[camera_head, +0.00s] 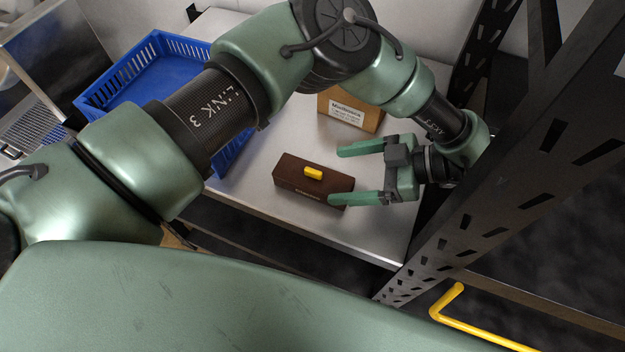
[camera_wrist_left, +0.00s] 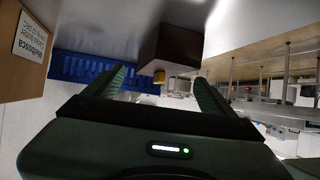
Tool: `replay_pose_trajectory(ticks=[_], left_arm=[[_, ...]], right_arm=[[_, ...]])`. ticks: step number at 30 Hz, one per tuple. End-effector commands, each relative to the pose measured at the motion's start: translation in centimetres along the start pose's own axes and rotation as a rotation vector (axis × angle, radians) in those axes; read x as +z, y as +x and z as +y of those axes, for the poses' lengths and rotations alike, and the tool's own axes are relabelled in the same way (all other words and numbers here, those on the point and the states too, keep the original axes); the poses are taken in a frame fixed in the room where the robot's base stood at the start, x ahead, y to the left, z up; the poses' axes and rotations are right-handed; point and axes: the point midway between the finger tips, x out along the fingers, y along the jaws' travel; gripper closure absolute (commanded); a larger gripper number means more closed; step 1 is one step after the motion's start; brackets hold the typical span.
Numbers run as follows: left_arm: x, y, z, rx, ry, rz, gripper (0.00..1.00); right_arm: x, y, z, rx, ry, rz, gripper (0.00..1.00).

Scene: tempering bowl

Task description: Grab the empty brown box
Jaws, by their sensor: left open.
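A dark brown box (camera_head: 300,181) with a yellow handle (camera_head: 313,173) on its top sits on the light metal shelf. I cannot see whether it is empty inside. My left gripper (camera_head: 340,175) is open, with its fingers pointing left toward the right end of the box. The lower finger overlaps the box's right end in the head view; touching is unclear. In the left wrist view the brown box (camera_wrist_left: 171,48) shows ahead, between and beyond the open fingers (camera_wrist_left: 160,85), with its yellow handle (camera_wrist_left: 159,76). My right gripper is not in view.
A cardboard box (camera_head: 349,112) with a white label stands behind the gripper. A blue crate (camera_head: 150,60) stands at the left, partly hidden by my arm. A dark perforated rack post (camera_head: 470,205) rises close on the right. The shelf (camera_head: 365,232) is bare in front of the box.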

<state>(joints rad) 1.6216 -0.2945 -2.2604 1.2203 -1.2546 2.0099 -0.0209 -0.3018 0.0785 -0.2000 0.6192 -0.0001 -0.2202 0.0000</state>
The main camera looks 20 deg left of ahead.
Motion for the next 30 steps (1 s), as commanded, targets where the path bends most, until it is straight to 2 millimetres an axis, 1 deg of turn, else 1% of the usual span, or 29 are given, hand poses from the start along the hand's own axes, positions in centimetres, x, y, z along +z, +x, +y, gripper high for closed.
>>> replay_pose_trajectory(ticks=[1,5,8,12,15,21,23,24,26,27,28,29,30], left_arm=[[-0.2,0.6,-0.1,-0.005,0.003,0.0,0.15],[-0.3,2.1,-0.2,-0.005,0.003,0.0,0.15],[-0.4,3.7,-0.4,-0.006,0.004,0.0,0.15],[-0.2,5.5,-0.3,-0.003,0.002,0.0,0.15],[-0.1,6.0,-0.3,-0.001,0.0,-0.001,0.15],[0.0,6.1,-0.2,0.0,-0.001,-0.001,0.15],[0.0,6.1,-0.2,0.0,-0.001,-0.001,0.32],[0.0,6.1,-0.2,0.0,-0.001,-0.001,0.43],[0.0,6.1,-0.2,0.0,-0.001,-0.001,0.6],[0.0,6.1,-0.2,0.0,-0.001,-0.001,0.71],[0.0,6.0,-0.2,0.0,-0.001,-0.001,0.79],[0.0,6.0,-0.2,0.0,-0.001,-0.001,0.86],[0.0,6.0,-0.2,0.0,-0.001,-0.001,0.86]], right_arm=[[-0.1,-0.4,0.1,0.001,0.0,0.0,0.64],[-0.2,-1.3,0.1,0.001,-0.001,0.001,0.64],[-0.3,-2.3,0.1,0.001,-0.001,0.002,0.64],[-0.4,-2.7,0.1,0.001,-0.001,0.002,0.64],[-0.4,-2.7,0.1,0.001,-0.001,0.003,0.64],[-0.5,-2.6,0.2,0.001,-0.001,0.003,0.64],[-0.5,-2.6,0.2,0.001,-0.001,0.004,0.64],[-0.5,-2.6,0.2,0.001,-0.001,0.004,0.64],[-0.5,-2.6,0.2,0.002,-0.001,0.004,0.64],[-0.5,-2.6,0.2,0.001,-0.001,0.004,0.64],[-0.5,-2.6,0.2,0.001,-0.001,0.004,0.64],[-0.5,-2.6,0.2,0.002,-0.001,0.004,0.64],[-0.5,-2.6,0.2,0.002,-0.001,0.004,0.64]])
